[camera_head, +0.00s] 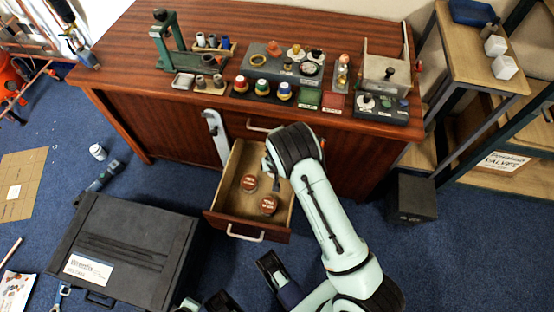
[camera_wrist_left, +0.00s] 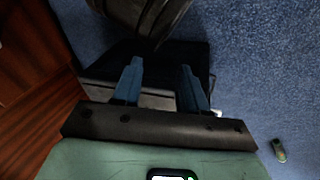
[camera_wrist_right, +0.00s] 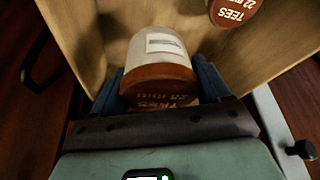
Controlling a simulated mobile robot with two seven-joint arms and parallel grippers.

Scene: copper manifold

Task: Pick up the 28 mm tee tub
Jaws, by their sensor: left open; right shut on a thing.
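The 28 mm tee tub (camera_wrist_right: 158,48), a pale tub with a red-brown lid, shows in the right wrist view. Its lid lettering reads TEES and 28 mm. My right gripper (camera_wrist_right: 161,86) is shut on it, one blue finger on each side. In the head view my right arm hides most of this gripper and its hold, at the open drawer (camera_head: 262,237). A second tub (camera_wrist_right: 233,11), lettered TEES 22, is at the top right of the right wrist view. My left gripper (camera_wrist_left: 161,85) is open and empty, low over the floor.
Two red-lidded tubs, one (camera_head: 249,183) behind the other (camera_head: 269,205), show in the drawer in the head view. The wooden bench (camera_head: 120,65) carries several tools and fittings. A black case (camera_head: 130,250) stands on the blue carpet at left; a dark box (camera_head: 412,198) stands at right.

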